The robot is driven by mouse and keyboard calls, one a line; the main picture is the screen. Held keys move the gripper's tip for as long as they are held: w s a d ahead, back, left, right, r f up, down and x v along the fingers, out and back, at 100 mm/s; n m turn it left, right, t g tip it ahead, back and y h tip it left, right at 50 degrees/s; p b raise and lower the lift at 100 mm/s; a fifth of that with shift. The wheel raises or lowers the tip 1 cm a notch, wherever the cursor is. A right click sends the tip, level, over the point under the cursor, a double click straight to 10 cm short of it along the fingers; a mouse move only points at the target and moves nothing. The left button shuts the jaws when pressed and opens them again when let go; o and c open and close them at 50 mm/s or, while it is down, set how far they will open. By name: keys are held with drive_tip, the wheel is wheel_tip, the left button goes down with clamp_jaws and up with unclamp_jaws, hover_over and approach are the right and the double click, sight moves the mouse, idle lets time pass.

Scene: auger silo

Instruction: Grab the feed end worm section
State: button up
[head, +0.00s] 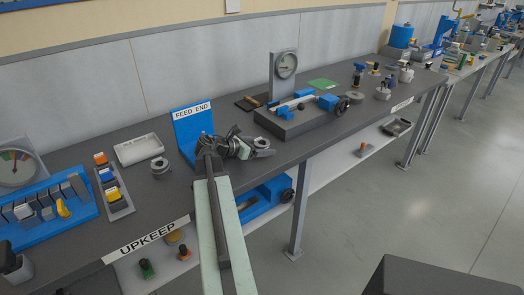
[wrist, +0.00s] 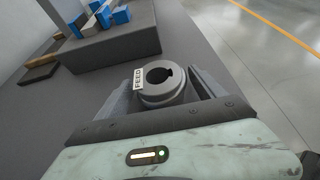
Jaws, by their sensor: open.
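The feed end worm section (wrist: 155,98) is a short grey hollow piece with a keyed bore and a white FEED tag. It stands upright on the dark bench in the wrist view. In the head view it seems to be the grey piece (head: 262,144) near the bench's front edge. My gripper (wrist: 164,78) is open, with one finger on each side of the section. Whether the fingers touch it cannot be told, and its lower part is hidden. In the head view my gripper (head: 246,148) is low over the bench, right of the blue FEED END plate (head: 188,124).
A dark block fixture with blue parts (head: 285,124) stands behind my gripper. Another grey ring-like piece (head: 159,165) and a white tray (head: 138,149) lie to the left. The bench's front edge is close on the right; the floor beyond is clear.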

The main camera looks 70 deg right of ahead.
drive_tip(key=shift+s+d+f, duration=0.1)
drive_tip(key=shift+s+d, duration=0.05)
drive_tip(key=shift+d, duration=0.1)
drive_tip(key=shift+a, duration=0.1)
clamp_jaws()
wheel_tip(320, 180, up, 10)
drive_tip(key=p, duration=1)
